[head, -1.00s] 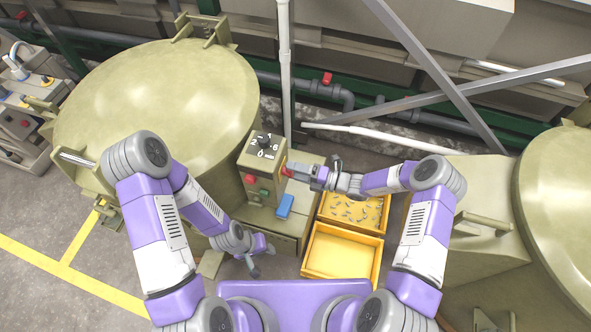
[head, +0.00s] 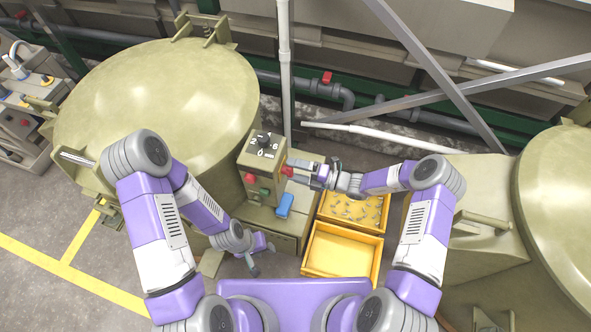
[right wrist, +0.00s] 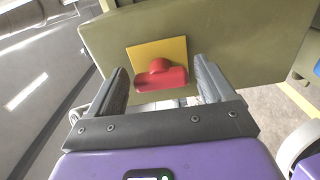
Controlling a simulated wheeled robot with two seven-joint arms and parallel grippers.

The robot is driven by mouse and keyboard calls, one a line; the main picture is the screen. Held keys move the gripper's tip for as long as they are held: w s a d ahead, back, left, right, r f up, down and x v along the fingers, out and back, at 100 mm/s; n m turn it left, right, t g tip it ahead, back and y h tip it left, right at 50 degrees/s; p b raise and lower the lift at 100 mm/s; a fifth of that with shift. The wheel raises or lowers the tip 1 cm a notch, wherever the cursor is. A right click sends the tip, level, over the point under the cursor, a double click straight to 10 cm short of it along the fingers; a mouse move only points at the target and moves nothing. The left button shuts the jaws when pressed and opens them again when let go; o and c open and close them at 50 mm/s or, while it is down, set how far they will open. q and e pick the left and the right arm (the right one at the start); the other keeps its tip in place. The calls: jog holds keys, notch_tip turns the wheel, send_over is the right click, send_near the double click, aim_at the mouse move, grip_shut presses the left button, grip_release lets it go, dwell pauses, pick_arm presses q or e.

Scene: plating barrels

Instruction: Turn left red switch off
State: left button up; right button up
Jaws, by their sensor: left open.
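A red switch (head: 287,172) is on the right side of the olive control box beside the left barrel. In the right wrist view the red switch (right wrist: 160,74) has its handle lying crosswise on a yellow plate (right wrist: 152,52). My right gripper (head: 298,170) is close to this side of the box. In the right wrist view my right gripper (right wrist: 162,82) is open, with one finger on each side of the switch and visible gaps between. My left gripper (head: 254,264) is open and empty, low in front of the box, away from the switch.
The box's front has red (head: 250,178) and green (head: 252,191) buttons; a dark dial (head: 264,140) sits on top. A blue part (head: 285,205) is below the box. Two yellow bins (head: 342,249) stand right of it, the rear one holding small parts. Large olive barrels (head: 160,95) flank the area.

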jog(key=shift+o, duration=0.5)
jog(key=v, duration=0.7)
jog(key=shift+d+p, duration=0.25)
jog(key=shift+p, duration=0.2)
jog(key=shift+s, duration=0.15)
